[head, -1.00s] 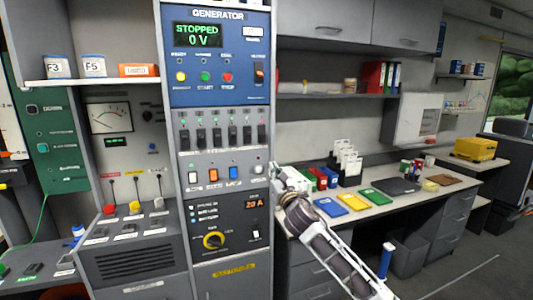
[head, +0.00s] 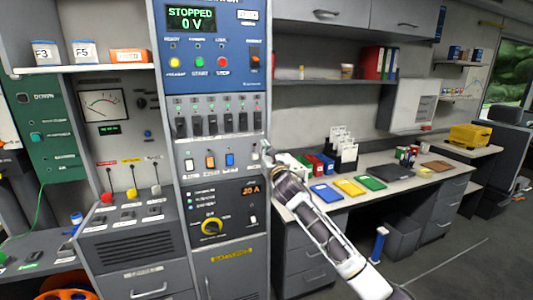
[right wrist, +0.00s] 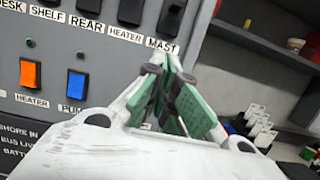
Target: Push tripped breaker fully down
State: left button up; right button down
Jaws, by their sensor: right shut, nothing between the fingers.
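I cannot tell from the head view which one is tripped. In the right wrist view the MAST breaker (right wrist: 172,17) and the HEATER breaker (right wrist: 131,11) show at the top, above their labels. My right gripper (head: 266,152) is at the panel's right edge, below the rightmost breaker. Its green-padded fingers (right wrist: 173,62) are shut and empty, with tips just below the MAST label. Contact with the panel cannot be told. My left gripper is not in view.
Orange (head: 210,161) and blue (head: 229,159) rocker switches lie below the breakers, close to my right gripper. A desk (head: 300,201) with folders and boxes stands right of the panel. A shelf (head: 330,83) hangs above it.

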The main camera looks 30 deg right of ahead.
aim_at(259, 121)
jog(key=x, duration=0.4)
notch_tip(259, 121, up, 3)
jog(key=shift+f+p, duration=0.1)
jog(key=shift+p, duration=0.5)
jog(key=shift+r, duration=0.6)
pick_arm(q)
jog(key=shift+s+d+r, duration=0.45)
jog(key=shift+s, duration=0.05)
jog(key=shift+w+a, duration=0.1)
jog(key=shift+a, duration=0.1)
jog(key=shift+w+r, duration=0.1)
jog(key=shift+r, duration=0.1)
